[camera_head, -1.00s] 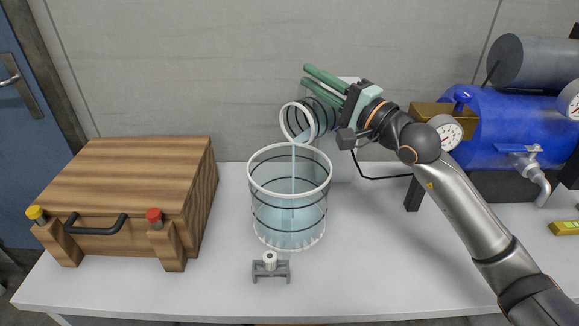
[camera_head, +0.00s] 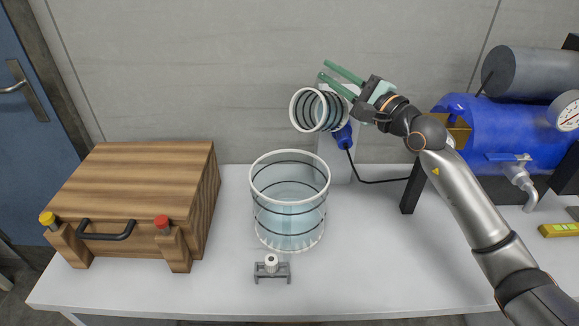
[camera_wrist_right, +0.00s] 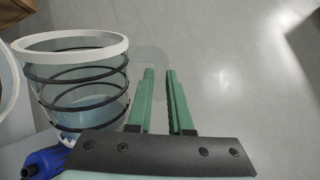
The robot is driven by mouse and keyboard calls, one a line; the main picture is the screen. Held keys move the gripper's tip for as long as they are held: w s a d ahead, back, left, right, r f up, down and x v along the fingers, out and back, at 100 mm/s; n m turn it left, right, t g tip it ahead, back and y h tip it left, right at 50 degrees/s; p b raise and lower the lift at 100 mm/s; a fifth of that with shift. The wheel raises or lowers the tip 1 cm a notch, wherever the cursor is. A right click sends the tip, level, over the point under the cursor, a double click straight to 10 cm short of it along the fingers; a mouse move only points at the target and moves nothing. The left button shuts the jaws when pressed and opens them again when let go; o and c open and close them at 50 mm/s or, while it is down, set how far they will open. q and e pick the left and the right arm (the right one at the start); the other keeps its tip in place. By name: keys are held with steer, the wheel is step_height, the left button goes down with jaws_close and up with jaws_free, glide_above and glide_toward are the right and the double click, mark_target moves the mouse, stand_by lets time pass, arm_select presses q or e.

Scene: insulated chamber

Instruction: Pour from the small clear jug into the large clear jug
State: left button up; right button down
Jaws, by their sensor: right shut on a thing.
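The large clear jug (camera_head: 290,215), with a white rim and dark rings, stands upright on the table with pale blue liquid in it. The small clear jug (camera_head: 318,110) is above and behind its rim, tilted with its mouth toward the left; no stream shows from it. The small jug also shows in the right wrist view (camera_wrist_right: 82,88). My right gripper (camera_head: 326,69) is shut on the small jug, its green fingers at the jug's faint clear handle in the wrist view (camera_wrist_right: 160,74). My left gripper is out of view.
A wooden box (camera_head: 140,185) with a black handle stands left. A small grey fixture (camera_head: 271,268) is in front of the large jug. A blue tank (camera_head: 500,130) is at right, and a blue cabled device (camera_head: 343,136) is behind the small jug.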

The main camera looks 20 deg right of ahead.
steer(key=shift+w+d+r+m+p, duration=0.2)
steer(key=shift+d+r+m+p, duration=0.2)
steer(key=shift+r+m+p, duration=0.35)
steer(key=w+d+m+h+p, duration=0.1)
steer(key=d+m+p, duration=0.1)
steer(key=m+p, duration=0.1)
steer(key=w+d+m+p, duration=0.1)
steer(key=d+m+p, duration=0.1)
steer(key=m+p, duration=0.1)
steer(key=w+d+f+m+h+p, duration=0.1)
steer(key=w+d+m+p, duration=0.1)
steer(key=m, duration=0.3)
steer(key=shift+d+g+h+p, duration=0.35)
steer(key=shift+d+p, duration=0.2)
steer(key=shift+p, duration=0.25)
steer(key=shift+w+d+f+m, duration=0.15)
steer(key=shift+d+f+m, duration=0.15)
steer(key=shift+m, duration=0.55)
steer(key=shift+d+f, duration=0.1)
steer(key=shift+f, duration=0.05)
